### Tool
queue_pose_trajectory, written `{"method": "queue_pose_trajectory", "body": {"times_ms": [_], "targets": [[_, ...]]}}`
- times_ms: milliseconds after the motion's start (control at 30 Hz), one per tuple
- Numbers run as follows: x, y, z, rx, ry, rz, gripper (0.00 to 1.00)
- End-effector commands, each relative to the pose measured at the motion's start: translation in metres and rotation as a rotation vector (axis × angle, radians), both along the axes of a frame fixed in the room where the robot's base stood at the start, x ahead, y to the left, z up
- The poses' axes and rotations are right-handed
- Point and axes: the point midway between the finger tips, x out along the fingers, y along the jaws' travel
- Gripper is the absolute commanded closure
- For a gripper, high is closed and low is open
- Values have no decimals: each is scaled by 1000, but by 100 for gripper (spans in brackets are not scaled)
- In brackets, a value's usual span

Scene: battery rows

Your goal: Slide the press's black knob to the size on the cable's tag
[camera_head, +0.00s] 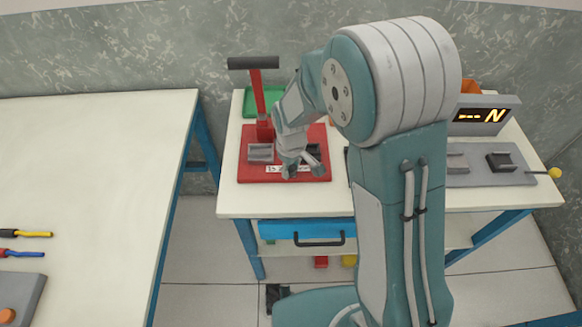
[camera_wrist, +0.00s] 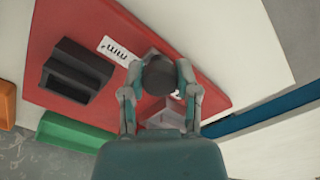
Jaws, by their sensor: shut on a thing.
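The press has a red base plate (camera_head: 250,173), a red post (camera_head: 257,92) and a black top bar (camera_head: 253,62). Its base also shows in the wrist view (camera_wrist: 100,25). A white size strip (camera_wrist: 118,52) lies on the base, partly covered; only "mm" is legible on it. My gripper (camera_wrist: 158,88) is shut on the round black knob (camera_wrist: 158,74), with one finger on each side of it. In the head view my gripper (camera_head: 303,172) is over the front of the base and hides the knob and part of the strip. No cable tag is readable.
A dark block (camera_wrist: 76,70) sits on the base beside the strip. A green tray (camera_head: 262,100) is behind the press. A display (camera_head: 482,115) and grey fixture (camera_head: 490,175) stand right. Cables (camera_head: 25,234) lie on the left table (camera_head: 100,170), which has much free room.

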Motion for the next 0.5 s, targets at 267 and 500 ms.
{"method": "queue_pose_trajectory", "body": {"times_ms": [267, 500], "targets": [[2, 27, -1, 1, -4, 3, 100], [3, 30, -1, 1, -6, 0, 100]]}}
